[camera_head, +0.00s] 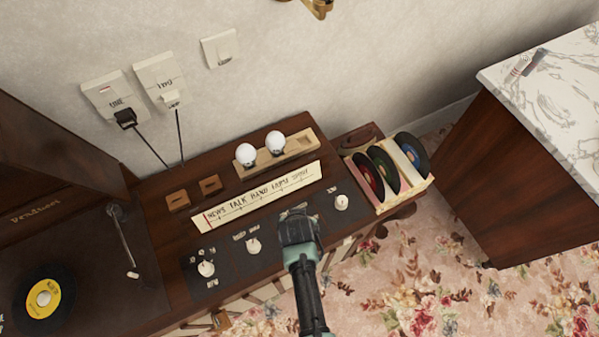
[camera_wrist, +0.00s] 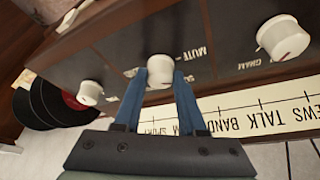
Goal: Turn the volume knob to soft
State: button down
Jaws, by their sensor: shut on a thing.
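A dark control panel on the wooden radio cabinet carries several white round knobs. In the wrist view, a white knob (camera_wrist: 159,66) with the word MUTE beside it sits between the two blue fingers of my gripper (camera_wrist: 161,76), which are shut on it. The other labels around this knob are hidden or too small to read. In the head view, my gripper (camera_head: 298,226) comes down over the panel and hides this knob. Its neighbours are a knob (camera_head: 253,246) to the left and a knob (camera_head: 341,201) to the right, both clear of the gripper.
A tuning strip (camera_head: 258,196) and a wooden holder (camera_head: 300,146) with two white bulbs lie behind the panel. A record rack (camera_head: 408,198) stands right, a turntable record (camera_head: 38,302) left. A marble-topped cabinet (camera_head: 545,95) is far right, with floral carpet in front.

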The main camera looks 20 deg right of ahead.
jog(key=m, duration=0.2)
jog(key=m+g+h+b, duration=0.1)
jog(key=m, duration=0.2)
jog(key=shift+w+a+m+g, duration=0.1)
jog(key=shift+m+g, duration=0.2)
jog(key=shift+h, duration=0.3)
jog(key=shift+c, duration=2.4)
grip_release()
jog(key=p+v, duration=0.1)
jog(key=v, duration=1.2)
